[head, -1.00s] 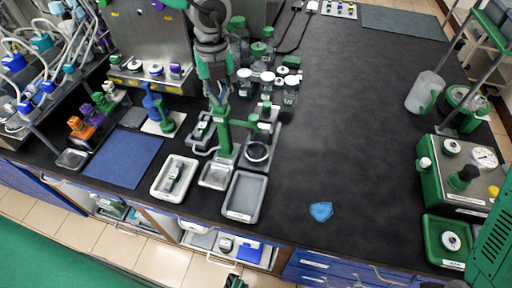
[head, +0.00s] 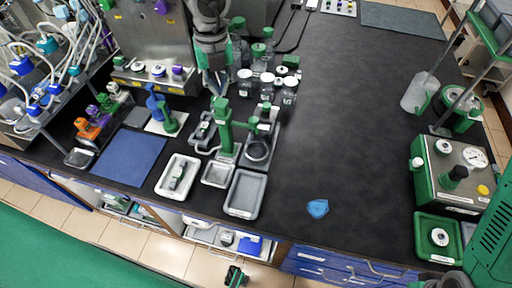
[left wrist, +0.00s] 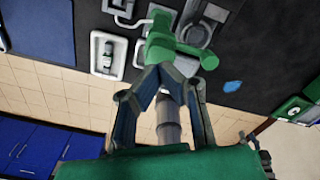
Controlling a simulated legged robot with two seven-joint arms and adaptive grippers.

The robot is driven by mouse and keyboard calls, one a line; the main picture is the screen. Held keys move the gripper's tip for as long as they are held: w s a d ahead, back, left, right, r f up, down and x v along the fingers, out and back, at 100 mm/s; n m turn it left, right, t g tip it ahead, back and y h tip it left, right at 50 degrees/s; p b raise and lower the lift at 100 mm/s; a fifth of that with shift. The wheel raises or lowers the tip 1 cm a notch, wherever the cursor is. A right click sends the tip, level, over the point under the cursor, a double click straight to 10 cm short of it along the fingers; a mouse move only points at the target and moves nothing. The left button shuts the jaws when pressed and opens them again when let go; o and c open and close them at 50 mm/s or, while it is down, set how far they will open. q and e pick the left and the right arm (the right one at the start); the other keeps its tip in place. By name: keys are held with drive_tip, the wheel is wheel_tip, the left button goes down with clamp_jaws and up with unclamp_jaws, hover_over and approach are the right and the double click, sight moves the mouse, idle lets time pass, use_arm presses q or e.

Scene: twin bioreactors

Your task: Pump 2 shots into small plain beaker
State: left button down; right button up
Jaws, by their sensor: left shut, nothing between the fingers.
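A green pump (head: 224,128) stands upright on the black bench, with an arm reaching right over a round grey-rimmed vessel (head: 257,151). I cannot tell whether this vessel is the small plain beaker; seen from above, only its rim and dark inside show. My left gripper (head: 216,90) is shut and empty, fingertips pointing down just above and behind the pump's top. In the left wrist view its fingertips (left wrist: 163,72) come together close to the green pump head (left wrist: 172,42); I cannot tell whether they touch.
Grey trays (head: 244,194) stand in front of the pump, and lidded jars (head: 267,88) behind it. A blue mat (head: 128,158) lies left. A clear jug (head: 418,94) and a green gauge box (head: 450,170) stand right. The middle right bench is mostly clear, except a blue patch (head: 318,208).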

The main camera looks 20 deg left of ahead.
use_arm(q)
wheel_tip(320, 180, up, 6)
idle(0.6)
idle(0.4)
